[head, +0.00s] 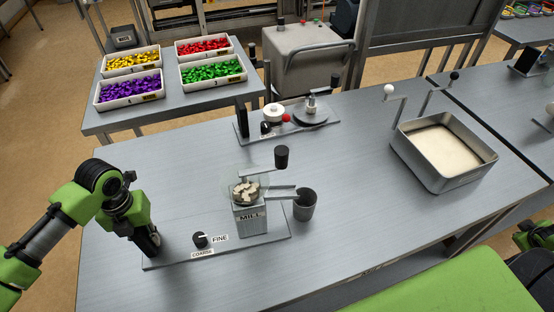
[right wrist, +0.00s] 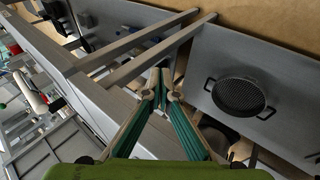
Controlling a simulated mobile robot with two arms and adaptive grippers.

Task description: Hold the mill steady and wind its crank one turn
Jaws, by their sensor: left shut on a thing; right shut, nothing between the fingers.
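The mill (head: 250,222) stands on a flat grey base plate (head: 225,252), with pale chunks in its clear hopper. Its crank (head: 258,167) lies across the top, with an upright black knob (head: 281,157) toward the back right. My left gripper (head: 149,244) is shut at the left end of the base plate, on a dark upright grip that it mostly hides. My right gripper (right wrist: 164,82) is shut and empty in the right wrist view, away from the mill. Only a bit of my right arm shows at the head view's right edge.
A dark cup (head: 304,206) stands under the mill's spout. A black dial (head: 200,239) sits on the base plate. Behind are another device (head: 290,118) and, at right, a metal tub (head: 448,178) with a crank. The tabletop right of the cup is clear.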

